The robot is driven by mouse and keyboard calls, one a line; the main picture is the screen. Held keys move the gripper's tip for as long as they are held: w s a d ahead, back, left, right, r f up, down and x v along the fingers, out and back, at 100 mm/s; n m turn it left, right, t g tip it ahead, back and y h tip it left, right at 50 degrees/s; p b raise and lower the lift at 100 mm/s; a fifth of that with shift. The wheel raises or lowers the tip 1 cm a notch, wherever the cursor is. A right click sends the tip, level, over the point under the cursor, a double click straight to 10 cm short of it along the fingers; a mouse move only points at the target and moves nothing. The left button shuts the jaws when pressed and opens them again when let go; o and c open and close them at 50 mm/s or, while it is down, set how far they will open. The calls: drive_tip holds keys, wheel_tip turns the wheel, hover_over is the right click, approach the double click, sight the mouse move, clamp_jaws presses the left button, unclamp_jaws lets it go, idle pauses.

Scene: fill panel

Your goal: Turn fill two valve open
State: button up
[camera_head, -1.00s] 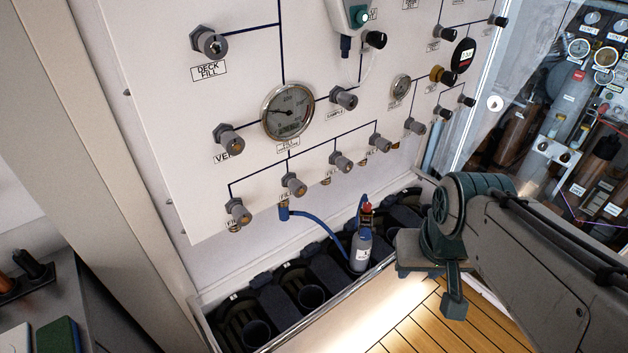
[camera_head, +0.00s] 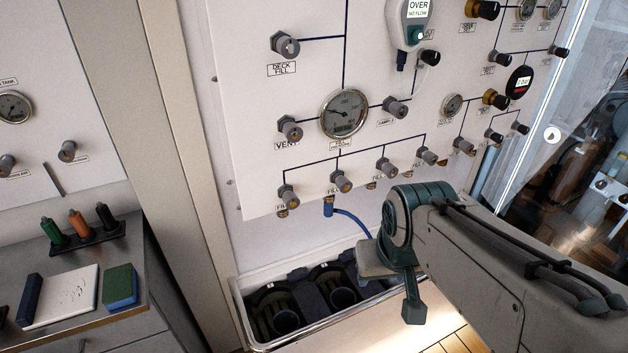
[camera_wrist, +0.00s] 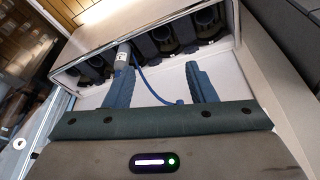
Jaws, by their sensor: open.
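The fill two valve (camera_head: 341,181) is a grey knob, second from the left in the bottom row of the white panel (camera_head: 250,120). A blue hose (camera_head: 350,218) hangs from the fitting below it. Fill one valve (camera_head: 288,196) is to its left; a third similar knob (camera_head: 386,167) is to its right. My arm's teal end (camera_head: 398,225) is right of and below fill two, apart from it in the picture. In the wrist view my gripper (camera_wrist: 158,76) is open, with nothing between its two blue fingers. No valve knob can be made out there.
A metal-edged trough (camera_head: 300,330) with dark bottle holders runs below the panel. A grey bottle (camera_wrist: 123,56) with the hose stands in it in the wrist view; my arm hides it in the head view. A round gauge (camera_head: 343,114) sits above fill two. A counter (camera_head: 140,285) stands left.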

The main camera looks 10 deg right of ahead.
drive_tip(key=w+d+f+m+t+h+b, duration=0.2)
drive_tip(key=w+d+t+b, duration=0.35)
drive_tip(key=w+d, duration=0.3)
drive_tip(key=n+t+y+b, duration=0.1)
drive_tip(key=n+t+y, duration=0.3)
drive_tip(key=t+y, duration=0.45)
approach(347, 188)
drive_tip(key=w+a+r+g, duration=0.1)
drive_tip(key=w, duration=0.3)
drive_tip(key=shift+y, duration=0.25)
drive_tip(key=shift+x, duration=2.7)
drive_tip(key=shift+s+a+f, duration=0.1)
drive_tip(key=shift+f, duration=0.05)
drive_tip(key=c, duration=1)
